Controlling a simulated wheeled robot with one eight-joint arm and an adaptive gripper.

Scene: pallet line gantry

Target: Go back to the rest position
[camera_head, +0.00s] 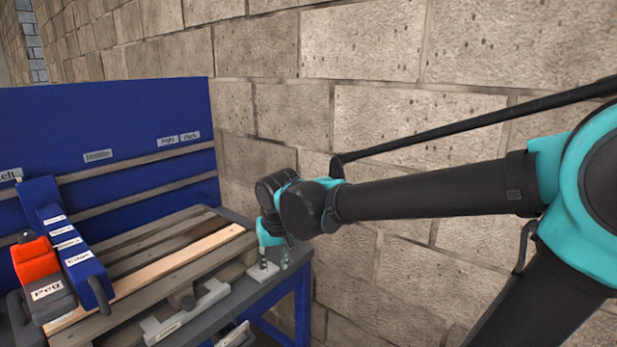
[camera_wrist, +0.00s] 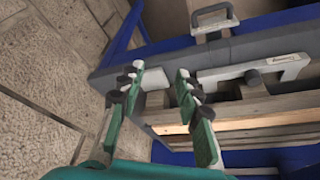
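My gripper (camera_head: 274,262) is at the right end of the blue-framed workbench, pointing down close above a small white block (camera_head: 262,273). In the wrist view my gripper (camera_wrist: 160,75) has its two green fingers apart, with a clear gap between the tips. The white block (camera_wrist: 156,98) shows behind and between the fingers. It does not look gripped. Whether a fingertip touches it I cannot tell.
A wooden pallet (camera_head: 180,262) lies on the bench (camera_head: 235,297). A white handled tool (camera_head: 186,312) lies at its front edge. A red and grey box labelled Peg (camera_head: 40,275) and a blue labelled holder (camera_head: 72,240) stand left. A brick wall (camera_head: 380,110) is behind the arm.

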